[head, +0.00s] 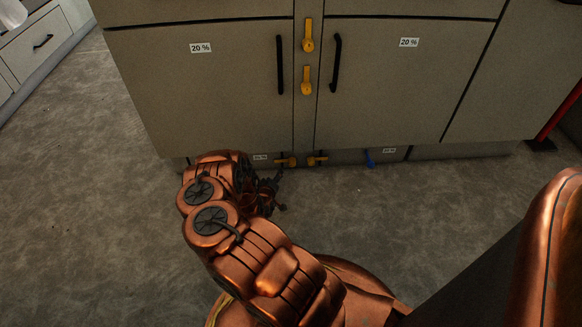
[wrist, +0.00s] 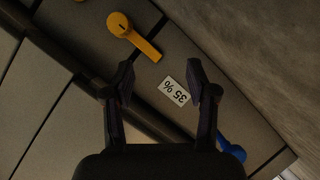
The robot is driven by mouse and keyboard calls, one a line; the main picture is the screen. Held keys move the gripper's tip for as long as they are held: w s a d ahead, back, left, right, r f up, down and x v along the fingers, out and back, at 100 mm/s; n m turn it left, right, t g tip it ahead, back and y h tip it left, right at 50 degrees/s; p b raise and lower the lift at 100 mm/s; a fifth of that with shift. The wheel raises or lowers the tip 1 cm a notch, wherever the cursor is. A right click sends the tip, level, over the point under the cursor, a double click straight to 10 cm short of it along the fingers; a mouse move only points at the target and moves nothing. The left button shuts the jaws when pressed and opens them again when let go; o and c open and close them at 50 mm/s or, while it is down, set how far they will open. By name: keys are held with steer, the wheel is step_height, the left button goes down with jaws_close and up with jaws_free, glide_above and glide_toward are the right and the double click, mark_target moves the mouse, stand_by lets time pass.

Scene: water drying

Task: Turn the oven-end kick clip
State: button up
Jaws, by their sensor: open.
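Small clips sit along the low kick board. In the head view, two yellow kick clips (head: 287,161) (head: 316,160) lie roughly level near the middle, and a blue clip (head: 370,158) hangs to their right. The wrist view shows a yellow clip (wrist: 131,36) slanting toward my left finger and a blue clip (wrist: 231,148) beyond my right finger. No oven shows, so I cannot tell which is the oven-end clip. My gripper (wrist: 160,80) is open and empty, with a white 35 % label (wrist: 175,91) seen between its fingers. It also shows in the head view (head: 272,192), low before the kick board.
Cabinet doors with black handles (head: 280,65) (head: 335,62) stand above the kick board. Yellow latches (head: 307,35) (head: 306,80) sit between them. Grey floor (head: 430,220) is open in front. A red object (head: 548,135) stands at the right; white drawers (head: 38,40) are at far left.

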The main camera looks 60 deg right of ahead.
steer(key=h, duration=0.1)
glide_toward(291, 164)
steer(key=shift+w+d+f+n, duration=0.2)
steer(key=shift+d+f, duration=0.15)
steer(key=shift+d, duration=0.15)
steer(key=shift+w+d+f+n, duration=0.1)
steer(key=shift+w+d+f, duration=0.05)
steer(key=shift+d+f, duration=0.3)
steer(key=b+x, duration=0.3)
steer(key=x, duration=0.4)
steer(key=shift+d+r+b, duration=0.1)
steer(key=shift+r+b, duration=0.05)
steer(key=shift+b, duration=0.25)
steer(key=shift+w+d, duration=0.1)
steer(key=shift+d, duration=0.2)
steer(key=shift+r, duration=0.1)
jaws_close()
steer(key=shift+a, duration=0.15)
steer(key=shift+r, duration=0.1)
